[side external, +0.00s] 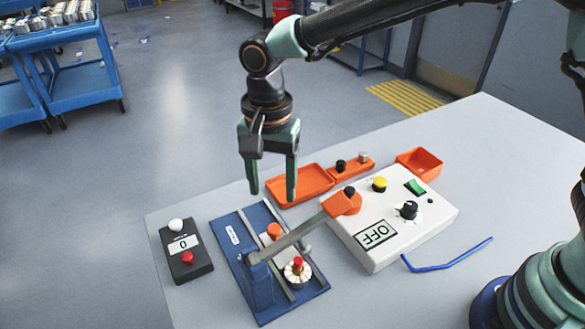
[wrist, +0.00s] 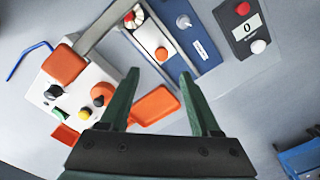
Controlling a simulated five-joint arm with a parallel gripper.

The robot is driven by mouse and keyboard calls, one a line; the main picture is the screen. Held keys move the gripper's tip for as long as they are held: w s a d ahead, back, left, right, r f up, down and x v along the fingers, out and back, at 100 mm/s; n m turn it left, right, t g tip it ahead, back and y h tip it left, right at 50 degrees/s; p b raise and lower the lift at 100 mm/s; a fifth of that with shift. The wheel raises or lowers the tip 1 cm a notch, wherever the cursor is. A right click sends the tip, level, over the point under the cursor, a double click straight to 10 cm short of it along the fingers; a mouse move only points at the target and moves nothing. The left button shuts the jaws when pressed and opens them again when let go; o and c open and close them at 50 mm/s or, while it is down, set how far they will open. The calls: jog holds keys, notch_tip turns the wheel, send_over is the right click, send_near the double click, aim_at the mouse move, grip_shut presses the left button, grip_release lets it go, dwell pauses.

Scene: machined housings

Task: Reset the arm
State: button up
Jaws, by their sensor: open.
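My gripper (side external: 272,196) is open and empty, pointing down, and hangs above the far end of the blue fixture (side external: 264,313) and the orange tray (side external: 303,183). In the wrist view its two dark green fingers (wrist: 160,75) stand apart with nothing between them. The fixture carries a grey lever (side external: 300,233) with an orange handle (side external: 341,204) that overlaps the white control box (side external: 372,262) in the picture. A pale round part with a red top (side external: 297,270) sits on the fixture near the lever.
The control box shows OFF and has a yellow button (side external: 379,184), a green switch (side external: 415,187) and a black knob (side external: 408,210). A dark counter box (side external: 186,252) reads 0. An orange bin (side external: 419,164) and a bent blue rod (side external: 447,259) lie on the table.

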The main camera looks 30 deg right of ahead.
jog(key=shift+d, duration=0.1)
jog(key=s+d+r+n+t, duration=0.2)
jog(key=s+d+r+n, duration=0.1)
jog(key=d, duration=0.6)
jog(key=s+d+r+n+t, duration=0.1)
jog(key=s+d+r+n, duration=0.2)
jog(key=d, duration=0.6)
jog(key=s+d+r+n+t, duration=0.2)
jog(key=s+d+r+n, duration=0.1)
jog(key=d, duration=0.6)
jog(key=shift+r+t, duration=0.3)
jog(key=shift+r, duration=0.25)
